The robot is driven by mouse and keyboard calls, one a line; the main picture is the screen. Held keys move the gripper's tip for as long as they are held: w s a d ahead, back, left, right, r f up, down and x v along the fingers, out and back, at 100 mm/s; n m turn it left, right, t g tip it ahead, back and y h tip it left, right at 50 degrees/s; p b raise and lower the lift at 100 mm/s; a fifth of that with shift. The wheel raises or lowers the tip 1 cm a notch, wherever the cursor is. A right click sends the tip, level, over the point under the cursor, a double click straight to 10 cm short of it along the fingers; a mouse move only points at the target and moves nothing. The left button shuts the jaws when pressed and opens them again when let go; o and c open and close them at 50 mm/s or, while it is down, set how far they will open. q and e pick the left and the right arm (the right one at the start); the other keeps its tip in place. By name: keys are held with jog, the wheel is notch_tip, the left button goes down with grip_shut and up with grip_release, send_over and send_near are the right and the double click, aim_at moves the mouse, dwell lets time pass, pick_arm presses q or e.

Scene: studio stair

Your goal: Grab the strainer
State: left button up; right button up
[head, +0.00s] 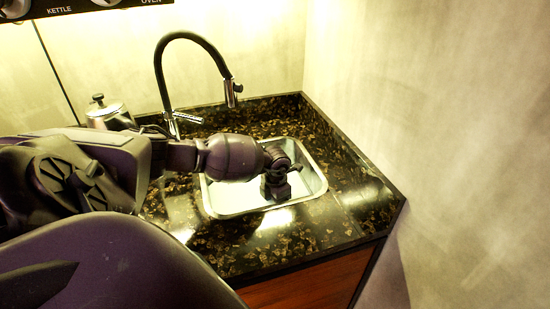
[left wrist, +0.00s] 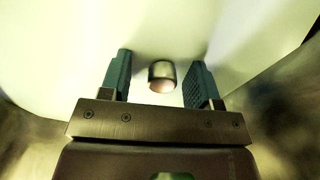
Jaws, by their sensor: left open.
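In the left wrist view, a small metallic cylinder (left wrist: 162,76), which looks like the strainer, stands in the white sink basin. Its near end has a pinkish-brown tint. My left gripper (left wrist: 159,61) is open, with one finger on each side of the cylinder and a visible gap to both; I cannot tell the height between them. In the head view, my left gripper (head: 278,190) points down into the sink (head: 233,207), and the arm and gripper hide the strainer there. My right gripper is in neither view.
A dark tall faucet (head: 163,75) rises behind the sink. The dark speckled counter (head: 300,232) is clear in front of the sink. A wall (head: 440,130) closes the right side.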

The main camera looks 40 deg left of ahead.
pick_arm(q)
jog(key=shift+d+r, duration=0.1)
jog(key=shift+r, duration=0.05)
jog(key=shift+c, duration=0.7)
jog(key=c, duration=0.9)
